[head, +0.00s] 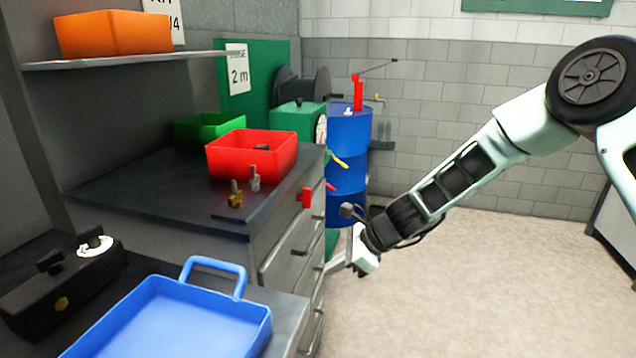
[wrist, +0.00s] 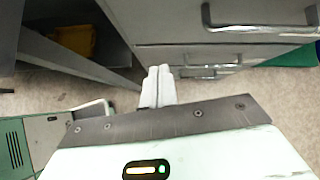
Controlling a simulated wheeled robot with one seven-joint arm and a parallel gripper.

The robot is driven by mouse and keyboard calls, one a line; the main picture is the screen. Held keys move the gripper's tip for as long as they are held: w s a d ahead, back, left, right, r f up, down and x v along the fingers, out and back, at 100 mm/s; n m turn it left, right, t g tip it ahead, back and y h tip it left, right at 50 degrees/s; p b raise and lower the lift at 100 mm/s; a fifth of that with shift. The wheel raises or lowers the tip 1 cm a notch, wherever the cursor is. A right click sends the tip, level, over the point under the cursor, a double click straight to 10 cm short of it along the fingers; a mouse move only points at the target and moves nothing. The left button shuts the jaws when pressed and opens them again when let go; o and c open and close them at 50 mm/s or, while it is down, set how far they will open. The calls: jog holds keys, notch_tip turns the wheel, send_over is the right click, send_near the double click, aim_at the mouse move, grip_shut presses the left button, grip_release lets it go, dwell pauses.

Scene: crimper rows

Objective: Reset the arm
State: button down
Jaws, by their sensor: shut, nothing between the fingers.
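My gripper (head: 334,266) is at the end of my arm, which reaches in from the right in the head view. It hangs beside the drawer fronts of the grey cabinet (head: 285,248), below the worktop. In the wrist view the two pale fingers (wrist: 159,84) lie together, shut and empty. The drawer handles (wrist: 262,20) are just beyond the fingers there. In the head view I cannot tell whether the fingertips touch the cabinet.
A blue tray (head: 175,320) lies at the front left. A red bin (head: 250,158) and small fittings (head: 236,198) are on the dark worktop (head: 130,190). A green bin (head: 200,125) is behind. A blue drum (head: 349,170) stands at the back. The floor (head: 460,290) to the right is clear.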

jog(key=s+a+r+n+g+h+p, duration=0.1)
jog(key=s+r+n, duration=0.55)
jog(key=s, duration=0.25)
jog(key=s+a+r+n+g+h+p, duration=0.1)
jog(key=s+r+n+g, duration=0.1)
jog(key=s+r+n, duration=0.45)
jog(key=s+d+r+n+h+p, duration=0.1)
jog(key=s+d+r+n+h, duration=0.1)
jog(key=s+d+n, duration=0.3)
jog(key=s+d+r+n+t+h+p, duration=0.1)
jog(key=s+d+n, duration=0.5)
jog(key=s, duration=0.8)
notch_tip(320, 180, up, 2)
jog(key=n+h+p, duration=0.1)
jog(key=n+h, duration=0.1)
jog(key=shift+d+n+h, duration=0.25)
jog(key=shift+n+h, duration=0.15)
